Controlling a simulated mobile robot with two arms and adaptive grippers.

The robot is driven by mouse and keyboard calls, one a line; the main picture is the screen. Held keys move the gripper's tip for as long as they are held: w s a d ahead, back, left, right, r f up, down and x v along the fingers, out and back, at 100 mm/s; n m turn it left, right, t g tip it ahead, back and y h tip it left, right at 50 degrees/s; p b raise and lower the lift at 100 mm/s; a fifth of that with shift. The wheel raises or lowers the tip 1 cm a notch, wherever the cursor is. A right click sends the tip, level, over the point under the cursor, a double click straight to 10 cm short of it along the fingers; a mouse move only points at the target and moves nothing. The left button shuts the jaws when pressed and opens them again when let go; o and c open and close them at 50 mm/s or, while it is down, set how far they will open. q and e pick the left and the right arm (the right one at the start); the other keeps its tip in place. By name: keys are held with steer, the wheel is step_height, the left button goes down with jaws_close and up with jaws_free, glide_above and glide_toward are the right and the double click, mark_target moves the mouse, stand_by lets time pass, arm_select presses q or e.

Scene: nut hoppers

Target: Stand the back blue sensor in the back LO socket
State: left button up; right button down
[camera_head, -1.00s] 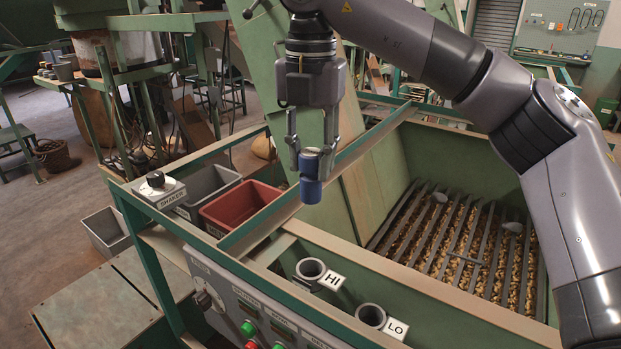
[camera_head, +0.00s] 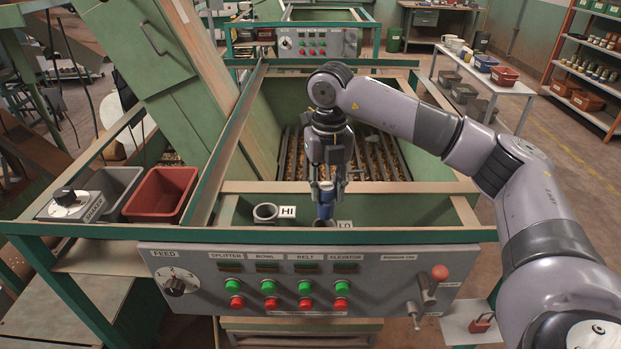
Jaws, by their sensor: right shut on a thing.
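My right gripper (camera_head: 327,187) points down and is shut on a blue sensor (camera_head: 325,208), an upright cylinder. The sensor is just above or at the mouth of the LO socket (camera_head: 322,224); I cannot tell whether its lower end has entered. The LO label (camera_head: 345,224) is partly hidden behind the panel's top rail. The HI socket (camera_head: 265,213) to the left is a grey ring that looks empty, with its HI label (camera_head: 288,211) beside it. My left gripper is not in view.
The control panel (camera_head: 385,262) stands in front of the sockets, with a green rail above it. A red bin (camera_head: 161,195), a grey bin (camera_head: 118,188) and a shaker box (camera_head: 72,205) sit at left. The nut hopper grate (camera_head: 380,158) lies behind the gripper.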

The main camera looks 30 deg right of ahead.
mark_target(325, 212)
steer(key=shift+w+d+f, duration=0.1)
steer(key=shift+f, duration=0.3)
steer(key=shift+f+b, duration=0.35)
steer(key=shift+b, duration=0.1)
steer(key=f+b, duration=0.2)
steer(key=f, duration=0.1)
steer(key=shift+a+f, duration=0.1)
steer(key=shift+a, duration=0.1)
steer(key=shift+f+b, duration=0.25)
steer(key=shift+b, duration=0.05)
steer(key=shift+f, duration=0.15)
arm_select(q)
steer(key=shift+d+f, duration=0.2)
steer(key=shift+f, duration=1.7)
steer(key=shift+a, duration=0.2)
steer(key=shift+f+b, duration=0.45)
steer(key=shift+b, duration=0.05)
arm_select(e)
steer(key=shift+f, duration=0.5)
